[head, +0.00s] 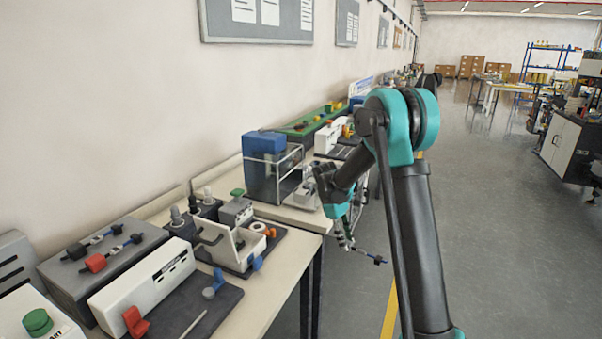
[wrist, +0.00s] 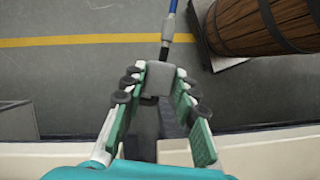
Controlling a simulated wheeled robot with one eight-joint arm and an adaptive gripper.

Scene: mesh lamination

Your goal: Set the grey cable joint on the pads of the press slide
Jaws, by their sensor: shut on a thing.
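My gripper (head: 346,240) hangs beyond the right edge of the bench, over the aisle floor. In the wrist view my gripper (wrist: 158,88) is shut on the grey cable joint (wrist: 160,77), a small block between the two padded fingers. A dark and blue cable (wrist: 169,35) runs up from the joint; its dark end (head: 378,261) sticks out to the right in the head view. A blue press (head: 264,142) with a clear guard stands on the bench, left of my gripper. The slide and its pads cannot be made out clearly.
The aisle (head: 490,230) is clear.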

